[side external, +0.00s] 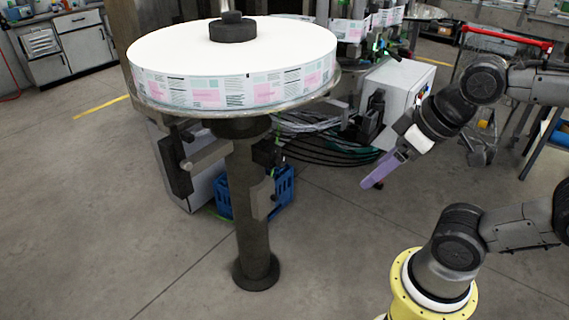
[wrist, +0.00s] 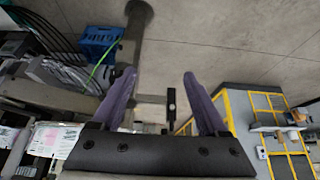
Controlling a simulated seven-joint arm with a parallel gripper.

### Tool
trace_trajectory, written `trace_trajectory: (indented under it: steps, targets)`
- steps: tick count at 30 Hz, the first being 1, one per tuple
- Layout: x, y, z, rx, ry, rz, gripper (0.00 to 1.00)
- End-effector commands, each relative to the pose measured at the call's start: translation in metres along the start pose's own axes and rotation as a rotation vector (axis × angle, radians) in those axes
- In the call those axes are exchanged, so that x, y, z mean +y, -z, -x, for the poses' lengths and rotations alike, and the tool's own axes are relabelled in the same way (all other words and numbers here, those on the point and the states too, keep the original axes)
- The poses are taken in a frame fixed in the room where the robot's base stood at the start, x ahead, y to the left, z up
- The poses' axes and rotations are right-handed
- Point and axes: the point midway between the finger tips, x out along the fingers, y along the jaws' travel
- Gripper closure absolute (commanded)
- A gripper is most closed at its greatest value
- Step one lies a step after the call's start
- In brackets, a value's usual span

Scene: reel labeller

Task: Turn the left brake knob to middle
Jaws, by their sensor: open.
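A large white reel (side external: 240,60) with a printed label edge lies flat on a round plate on a dark post (side external: 245,210). Under the plate, a long dark knob (side external: 175,165) on a grey arm is at the post's left, and a smaller dark part (side external: 266,153) is at its right. I cannot tell which is the left brake knob, nor its setting. My gripper (side external: 371,184), with purple fingers, is right of the post, apart from it. In the wrist view my gripper (wrist: 160,77) is open and empty; a dark knob (wrist: 171,103) on a bar shows between the fingers, farther off.
A blue crate (side external: 270,190) stands on the floor behind the post. A white machine box (side external: 395,95) and loose cables (side external: 320,140) are behind my gripper. The floor between the post and my gripper is clear.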

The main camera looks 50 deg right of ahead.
Motion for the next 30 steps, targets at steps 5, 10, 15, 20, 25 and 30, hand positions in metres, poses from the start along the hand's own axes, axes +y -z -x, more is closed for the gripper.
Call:
trace_trajectory:
  steps: [5, 10, 15, 20, 25, 30]
  targets:
    - [0.018, 0.037, -0.020, 0.042, -0.058, -0.001, 0.15]
    - [0.058, 0.106, -0.069, 0.139, -0.155, 0.030, 0.15]
    - [0.101, 0.159, -0.131, 0.244, -0.212, 0.093, 0.15]
    - [0.136, 0.186, -0.192, 0.343, -0.221, 0.149, 0.15]
    - [0.165, 0.191, -0.249, 0.451, -0.197, 0.188, 0.15]
    - [0.188, 0.174, -0.305, 0.589, -0.142, 0.196, 0.15]
